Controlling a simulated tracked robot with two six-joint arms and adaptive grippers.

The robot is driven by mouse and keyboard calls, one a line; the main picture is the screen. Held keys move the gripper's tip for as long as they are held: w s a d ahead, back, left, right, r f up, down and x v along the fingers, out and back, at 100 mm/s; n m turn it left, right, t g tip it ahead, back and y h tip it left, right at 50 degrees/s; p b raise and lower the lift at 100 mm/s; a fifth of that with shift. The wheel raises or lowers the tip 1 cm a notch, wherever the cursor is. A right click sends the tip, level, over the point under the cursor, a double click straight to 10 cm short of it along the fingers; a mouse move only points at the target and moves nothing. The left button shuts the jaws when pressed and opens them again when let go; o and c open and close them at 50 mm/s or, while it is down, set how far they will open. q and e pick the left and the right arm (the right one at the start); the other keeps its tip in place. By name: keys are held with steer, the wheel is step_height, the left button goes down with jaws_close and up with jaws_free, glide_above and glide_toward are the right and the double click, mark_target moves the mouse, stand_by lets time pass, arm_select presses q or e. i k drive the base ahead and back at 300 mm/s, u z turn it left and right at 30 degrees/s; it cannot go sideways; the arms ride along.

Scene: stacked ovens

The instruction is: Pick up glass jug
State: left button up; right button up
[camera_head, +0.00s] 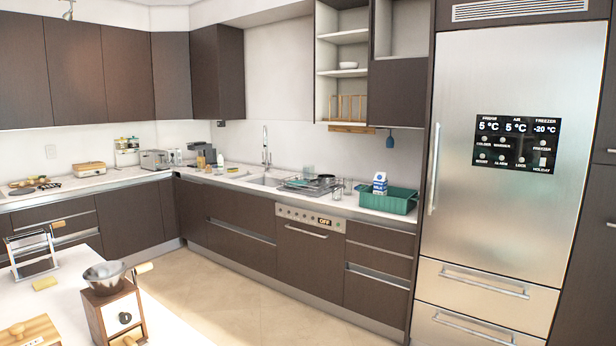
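I cannot clearly make out a glass jug. Small clear glass-like items (337,191) stand on the back counter, just right of the dish rack; they are too small to tell whether one is a jug. Neither of my grippers is in view.
A white island (62,295) at the lower left bears a coffee grinder (118,318), a metal rack and a wooden box. A sink (266,181), dish rack (308,184), milk carton (380,183) and green crate (397,203) line the back counter. The tiled floor (235,300) between is clear.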

mark_target(308, 171)
steer(key=z, duration=0.3)
steer(key=i, duration=4.35)
steer(key=u, duration=2.15)
steer(key=i, duration=0.55)
steer(key=z, duration=0.05)
